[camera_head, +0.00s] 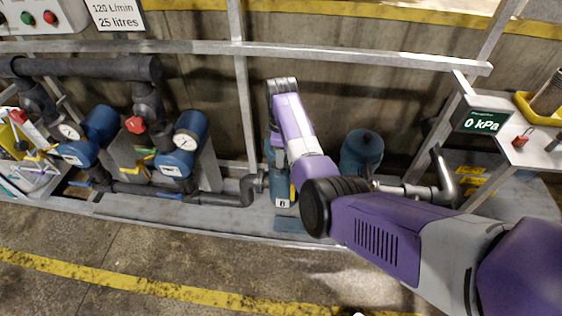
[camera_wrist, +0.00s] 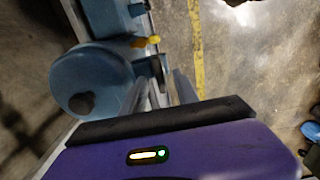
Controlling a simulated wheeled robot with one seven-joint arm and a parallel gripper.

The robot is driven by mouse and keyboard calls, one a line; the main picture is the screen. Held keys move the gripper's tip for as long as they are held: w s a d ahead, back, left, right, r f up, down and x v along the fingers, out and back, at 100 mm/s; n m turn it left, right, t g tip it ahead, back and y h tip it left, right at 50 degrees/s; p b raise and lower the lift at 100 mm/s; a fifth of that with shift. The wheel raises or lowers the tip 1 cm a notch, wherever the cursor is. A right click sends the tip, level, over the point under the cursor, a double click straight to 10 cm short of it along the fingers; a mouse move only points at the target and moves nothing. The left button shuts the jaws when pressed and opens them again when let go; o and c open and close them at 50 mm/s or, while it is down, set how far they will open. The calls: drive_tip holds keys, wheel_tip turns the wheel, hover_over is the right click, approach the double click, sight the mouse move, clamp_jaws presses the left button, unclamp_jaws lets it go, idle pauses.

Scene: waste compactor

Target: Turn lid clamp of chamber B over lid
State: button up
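In the head view, a teal chamber (camera_head: 281,190) with a small white label stands partly behind my arm. I cannot read the label surely. I cannot tell surely which is chamber B's clamp. My gripper (camera_wrist: 165,92) shows as grey finger-like strips beyond its dark edge; its opening is unclear. No grasped object shows.
A grey frame rail (camera_head: 240,48) crosses behind the chambers. Dark pipes (camera_head: 150,190) and blue gauges (camera_head: 185,143) stand at left. A bent metal pipe handle (camera_head: 440,180) and a 0 kPa display (camera_head: 484,121) are at right. The floor in front is clear.

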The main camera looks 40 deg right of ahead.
drive_tip(key=shift+f, duration=1.8)
clamp_jaws()
